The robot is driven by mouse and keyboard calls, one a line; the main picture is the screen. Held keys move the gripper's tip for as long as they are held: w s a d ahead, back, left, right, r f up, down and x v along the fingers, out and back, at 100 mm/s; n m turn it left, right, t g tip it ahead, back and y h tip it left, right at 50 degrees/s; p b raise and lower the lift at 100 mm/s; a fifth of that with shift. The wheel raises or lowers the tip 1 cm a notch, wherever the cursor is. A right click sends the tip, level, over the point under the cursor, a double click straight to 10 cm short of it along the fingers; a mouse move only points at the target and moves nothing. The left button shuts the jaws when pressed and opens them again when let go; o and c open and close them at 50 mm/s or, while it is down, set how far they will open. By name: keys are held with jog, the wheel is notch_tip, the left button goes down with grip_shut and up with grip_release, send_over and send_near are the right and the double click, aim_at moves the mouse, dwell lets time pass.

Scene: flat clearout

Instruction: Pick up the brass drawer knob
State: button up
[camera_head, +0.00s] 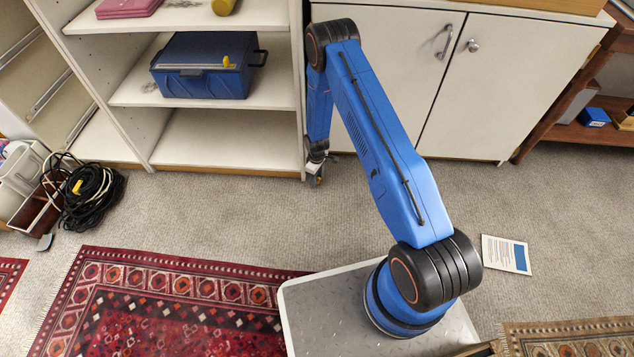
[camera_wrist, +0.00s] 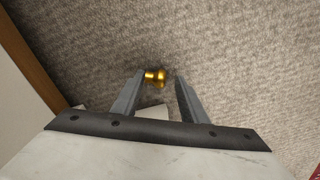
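The brass drawer knob (camera_wrist: 156,77) is small, shiny and golden, and lies on the grey carpet in the wrist view. My gripper (camera_wrist: 158,76) is open, with its two grey fingers pointing down at the carpet. The knob shows between the fingertips, nearer the left finger; I cannot tell whether it touches that finger. I cannot make out the knob clearly there.
A white cabinet (camera_head: 385,75) and an open shelf unit (camera_head: 225,140) stand close behind my gripper. Coiled black cable (camera_head: 88,195) lies at the left. A patterned rug (camera_head: 170,310) and a paper sheet (camera_head: 506,254) lie on the carpet. Open carpet (camera_head: 230,215) lies in front of the shelves.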

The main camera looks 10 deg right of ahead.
jog(key=shift+f, duration=0.2)
jog(key=c, duration=0.9)
jog(key=shift+c, duration=0.2)
jog(key=shift+r, duration=0.15)
jog(key=shift+s+d+r, duration=0.1)
jog(key=shift+r, duration=0.1)
notch_tip(320, 180, up, 6)
jog(key=shift+r, duration=0.25)
jog(key=s+d, duration=0.5)
jog(key=s, duration=0.3)
jog(key=s+d, duration=0.5)
jog(key=s, duration=0.3)
jog(key=shift+s+d, duration=0.3)
jog(key=shift+s, duration=0.05)
